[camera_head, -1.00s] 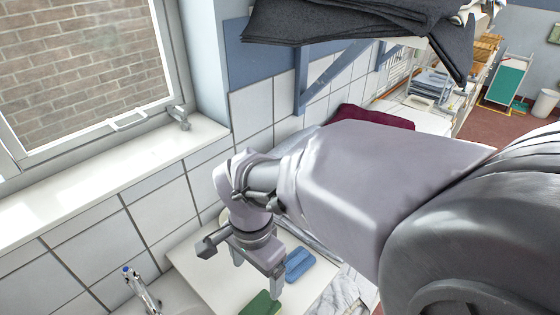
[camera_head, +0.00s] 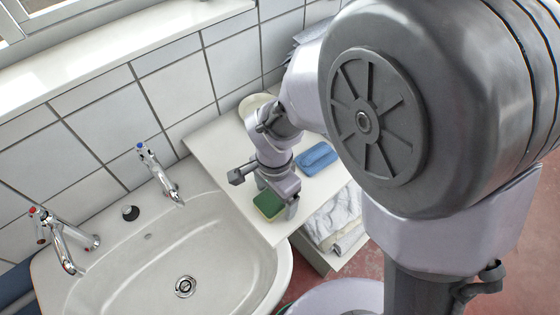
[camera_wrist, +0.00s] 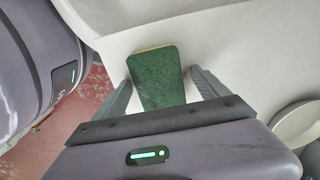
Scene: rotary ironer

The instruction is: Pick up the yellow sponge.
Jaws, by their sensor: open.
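The sponge (camera_head: 268,205) has a green top and a yellow layer below it. It lies on the white counter beside the sink, near the counter's front edge. In the wrist view the green face of the sponge (camera_wrist: 157,80) shows between my two fingers, with a thin yellow edge at its far end. My gripper (camera_head: 275,199) is open, pointing down right at the sponge, with one finger on either side of it in the wrist view (camera_wrist: 162,78). Whether the fingers touch it, I cannot tell. My wrist hides part of the sponge in the head view.
A white sink (camera_head: 150,255) with two taps (camera_head: 160,175) lies left of the sponge. A blue folded cloth or sponge (camera_head: 316,157) lies to the right. A pale round dish (camera_head: 254,103) stands by the tiled wall. White crumpled cloth (camera_head: 332,222) is below the counter.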

